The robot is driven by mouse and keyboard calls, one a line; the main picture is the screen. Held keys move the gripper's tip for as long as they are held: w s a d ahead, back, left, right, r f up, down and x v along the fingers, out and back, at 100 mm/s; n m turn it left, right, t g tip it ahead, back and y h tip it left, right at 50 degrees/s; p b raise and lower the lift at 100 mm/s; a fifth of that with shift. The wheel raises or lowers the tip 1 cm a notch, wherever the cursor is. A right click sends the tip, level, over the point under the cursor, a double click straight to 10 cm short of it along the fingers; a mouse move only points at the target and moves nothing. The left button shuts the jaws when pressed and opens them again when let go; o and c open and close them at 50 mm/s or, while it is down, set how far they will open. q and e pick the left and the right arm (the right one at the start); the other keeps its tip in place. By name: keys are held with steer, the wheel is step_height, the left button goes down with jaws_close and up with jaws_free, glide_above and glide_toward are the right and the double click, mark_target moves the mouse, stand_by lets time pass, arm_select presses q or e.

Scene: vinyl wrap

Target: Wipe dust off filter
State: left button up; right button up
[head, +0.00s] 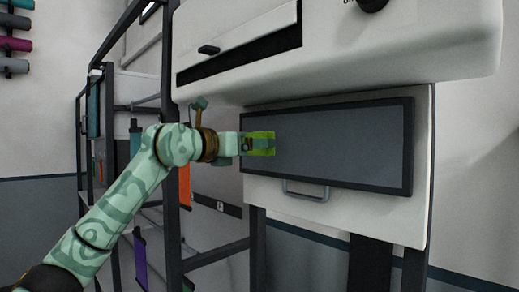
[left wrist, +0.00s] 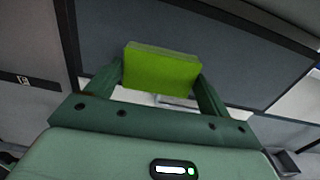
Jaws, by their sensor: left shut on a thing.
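The filter (head: 340,148) is a wide grey panel in a dark frame, set in the front of the white machine. My left gripper (head: 246,144) is shut on a green sponge (head: 263,142) at the filter's left end. In the left wrist view the sponge (left wrist: 162,70) sits between the two fingers of the left gripper (left wrist: 160,92), with the grey filter panel (left wrist: 225,50) behind it. I cannot tell whether the sponge touches the panel. No separate dust patches can be made out. My right gripper is not in view.
The white machine (head: 345,60) overhangs above the filter. A metal handle (head: 306,190) sticks out below it. A dark rack (head: 168,80) with hanging things stands close on the left, behind my arm. Colored rolls (head: 14,43) hang on the far left wall.

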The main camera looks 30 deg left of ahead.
arm_select(q)
steer(key=shift+s+a, duration=0.15)
steer(key=shift+s, duration=0.3)
steer(key=shift+s, duration=0.1)
steer(key=b+v, duration=0.1)
steer(key=v, duration=0.1)
steer(key=shift+s+a, duration=0.2)
steer(key=shift+s, duration=0.15)
steer(key=shift+d+f, duration=0.1)
